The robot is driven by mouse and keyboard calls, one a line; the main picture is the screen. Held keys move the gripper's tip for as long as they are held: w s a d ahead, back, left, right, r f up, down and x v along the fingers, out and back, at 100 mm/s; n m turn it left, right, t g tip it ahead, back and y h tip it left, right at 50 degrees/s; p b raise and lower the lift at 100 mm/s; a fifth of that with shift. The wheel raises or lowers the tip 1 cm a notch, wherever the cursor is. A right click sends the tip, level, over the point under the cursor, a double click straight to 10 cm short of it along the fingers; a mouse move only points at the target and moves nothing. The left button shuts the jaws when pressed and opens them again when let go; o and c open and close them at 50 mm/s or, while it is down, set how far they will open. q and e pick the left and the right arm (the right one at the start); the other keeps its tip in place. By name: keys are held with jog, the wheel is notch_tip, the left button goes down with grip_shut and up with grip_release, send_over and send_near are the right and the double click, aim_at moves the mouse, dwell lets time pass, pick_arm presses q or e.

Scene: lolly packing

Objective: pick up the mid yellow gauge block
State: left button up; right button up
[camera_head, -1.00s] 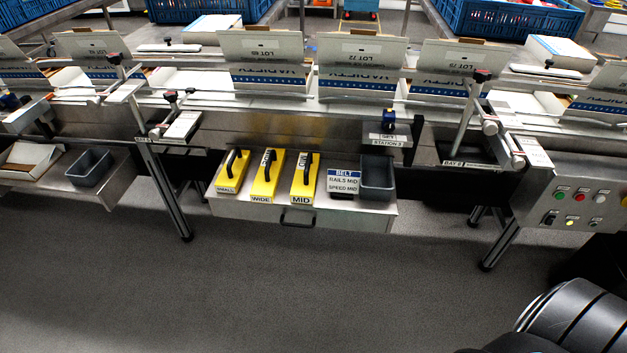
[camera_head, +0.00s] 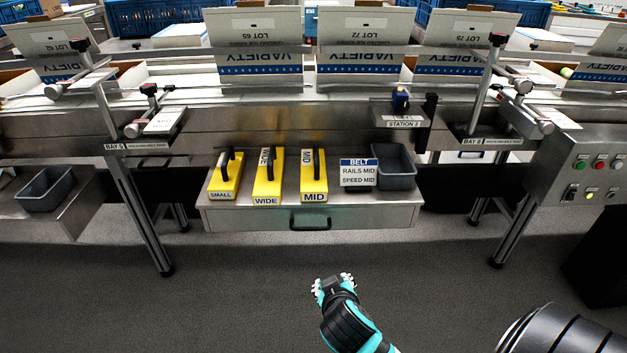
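The mid yellow gauge block (camera_head: 314,181), labelled MID with a black handle, stands on a steel shelf (camera_head: 245,219) under the conveyor. It is the rightmost of three yellow blocks. The wide block (camera_head: 268,182) is to its left and the small block (camera_head: 226,180) is farther left. My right gripper (camera_head: 333,283), teal and black, is low over the floor in front of the shelf, well apart from the blocks. Its fingers are small and seen from behind, so I cannot tell whether they are open. My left gripper is not in view.
A BELT sign (camera_head: 358,174) and a grey bin (camera_head: 394,168) stand right of the mid block. A drawer handle (camera_head: 310,224) is on the shelf's front. Steel legs (camera_head: 140,220) flank the shelf, and the conveyor overhangs behind. The floor in front is clear.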

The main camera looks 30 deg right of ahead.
aim_at(317, 168)
jog(key=w+d+r+m+t+h, duration=0.1)
jog(key=w+d+r+t+h, duration=0.15)
jog(key=w+r, duration=0.45)
jog(key=w+d+r+t+h, duration=0.2)
jog(key=w+r+t, duration=0.2)
jog(key=w+r, duration=0.25)
jog(key=x, duration=0.7)
jog(key=b+x, duration=0.1)
jog(key=x, duration=0.2)
jog(key=shift+w+d+r, duration=0.1)
jog(key=shift+w+r, duration=0.1)
jog(key=shift+r, duration=0.05)
jog(key=shift+y, duration=0.25)
jog(key=x, duration=0.6)
jog(key=shift+w+d+b, duration=0.15)
jog(key=shift+w+b, duration=0.1)
jog(key=shift+b, duration=0.1)
jog(key=shift+r, duration=0.1)
grip_shut()
